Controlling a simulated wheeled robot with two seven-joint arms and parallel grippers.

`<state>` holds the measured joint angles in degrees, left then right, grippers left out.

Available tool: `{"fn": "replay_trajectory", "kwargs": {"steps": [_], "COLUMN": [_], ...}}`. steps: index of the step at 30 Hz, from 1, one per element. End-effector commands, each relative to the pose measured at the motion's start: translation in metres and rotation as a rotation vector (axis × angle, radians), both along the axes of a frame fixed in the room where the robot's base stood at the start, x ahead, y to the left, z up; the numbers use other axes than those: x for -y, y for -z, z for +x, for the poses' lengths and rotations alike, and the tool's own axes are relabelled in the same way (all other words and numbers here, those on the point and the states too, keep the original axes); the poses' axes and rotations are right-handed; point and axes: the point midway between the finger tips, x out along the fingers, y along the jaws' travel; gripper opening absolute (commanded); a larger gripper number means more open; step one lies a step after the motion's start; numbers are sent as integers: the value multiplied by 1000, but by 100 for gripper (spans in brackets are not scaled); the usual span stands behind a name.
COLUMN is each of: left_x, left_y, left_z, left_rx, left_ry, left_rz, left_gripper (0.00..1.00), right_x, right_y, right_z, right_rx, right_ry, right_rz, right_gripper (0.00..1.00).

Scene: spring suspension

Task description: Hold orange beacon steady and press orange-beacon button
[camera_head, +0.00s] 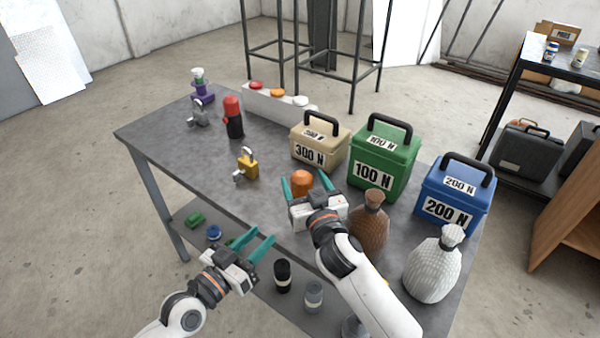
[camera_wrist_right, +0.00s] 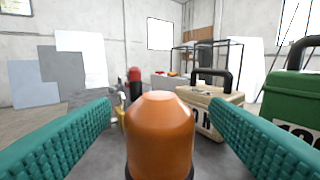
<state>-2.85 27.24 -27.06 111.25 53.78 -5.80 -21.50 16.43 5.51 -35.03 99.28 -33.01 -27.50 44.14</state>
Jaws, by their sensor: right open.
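The orange beacon (camera_head: 302,183) stands on the grey table near its front edge, its lower part hidden behind my right gripper in the head view. My right gripper (camera_head: 307,188) is open, its teal fingers on either side of the beacon. In the right wrist view the orange dome (camera_wrist_right: 160,130) stands upright between the two fingers, with a visible gap on each side. My left gripper (camera_head: 260,245) is open and empty, in front of the table edge. A white bar with red, orange and white buttons lies at the back; the orange button (camera_head: 278,92) is in the middle.
Beige (camera_head: 320,145), green (camera_head: 384,165) and blue (camera_head: 455,195) weight boxes stand right of the beacon. Brown (camera_head: 370,230) and white (camera_head: 434,268) bottles stand near my right arm. A red beacon (camera_head: 233,115), a yellow padlock (camera_head: 247,165) and a purple item (camera_head: 201,92) stand left.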

Motion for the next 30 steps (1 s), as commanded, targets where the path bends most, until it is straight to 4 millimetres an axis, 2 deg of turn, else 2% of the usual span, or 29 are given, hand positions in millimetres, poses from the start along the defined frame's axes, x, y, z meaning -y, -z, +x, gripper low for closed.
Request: {"fn": "replay_trajectory", "kwargs": {"steps": [3,9,20,29,30], "left_x": [0,0,0,0,0], "left_y": [0,0,0,0,0], "left_z": [0,0,0,0,0], "left_rx": [0,0,0,0,0], "left_ry": [0,0,0,0,0], "left_rz": [0,0,0,0,0], "left_gripper": [36,36,36,36,33], "right_x": [-7,-12,-14,-14,-14], "right_y": [-1,0,0,0,0], "right_z": [19,37,40,40,40], "right_rx": [1,1,0,0,0], "right_ry": [-1,-1,-2,-2,-2], "right_rz": [0,0,0,0,0], "right_gripper": [70,70,70,21,18]}}
